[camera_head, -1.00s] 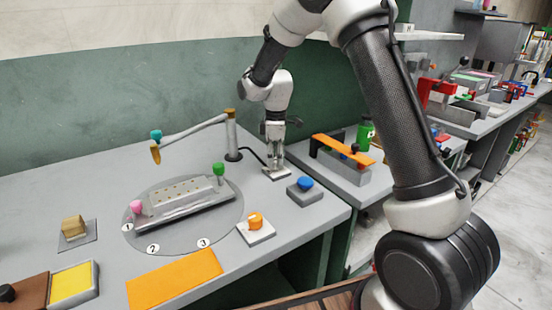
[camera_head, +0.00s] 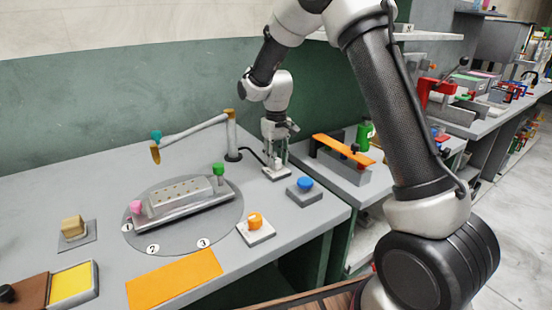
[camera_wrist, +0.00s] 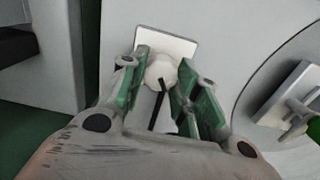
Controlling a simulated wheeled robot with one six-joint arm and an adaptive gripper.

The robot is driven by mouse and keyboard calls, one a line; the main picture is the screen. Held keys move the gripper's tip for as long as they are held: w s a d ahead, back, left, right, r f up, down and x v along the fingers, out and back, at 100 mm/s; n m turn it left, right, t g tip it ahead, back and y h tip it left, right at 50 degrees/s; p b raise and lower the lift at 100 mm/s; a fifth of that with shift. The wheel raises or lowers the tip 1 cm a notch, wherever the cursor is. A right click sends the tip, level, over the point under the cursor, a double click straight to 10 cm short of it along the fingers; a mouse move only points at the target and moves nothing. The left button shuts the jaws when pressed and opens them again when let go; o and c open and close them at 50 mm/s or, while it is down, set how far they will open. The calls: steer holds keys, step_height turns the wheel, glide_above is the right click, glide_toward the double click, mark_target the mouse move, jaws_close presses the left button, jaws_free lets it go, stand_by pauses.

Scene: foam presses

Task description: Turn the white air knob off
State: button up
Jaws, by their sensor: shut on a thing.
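The white air knob (camera_wrist: 161,70) sits on a pale square base plate (camera_wrist: 178,45) on the grey table in the wrist view. A dark line runs down from the knob's near side. My gripper (camera_wrist: 160,80) points down at the knob, with its green-padded fingers on either side, shut on it. In the head view my gripper (camera_head: 276,160) is over the base plate (camera_head: 276,174) at the table's back right. The knob is mostly hidden there by the fingers.
A blue button (camera_head: 305,184) on a grey box and an orange knob (camera_head: 255,220) stand nearby. A jointed lamp-like arm (camera_head: 232,135) rises left of my gripper. A round turntable (camera_head: 180,245) carries a grey fixture. An orange mat (camera_head: 174,280) lies in front.

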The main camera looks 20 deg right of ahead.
steer(key=m, duration=0.6)
steer(key=shift+m, duration=0.4)
stand_by(0.3)
steer(key=o, duration=1)
steer(key=shift+r, duration=0.1)
step_height(320, 180, up, 12)
steer(key=shift+f, duration=0.1)
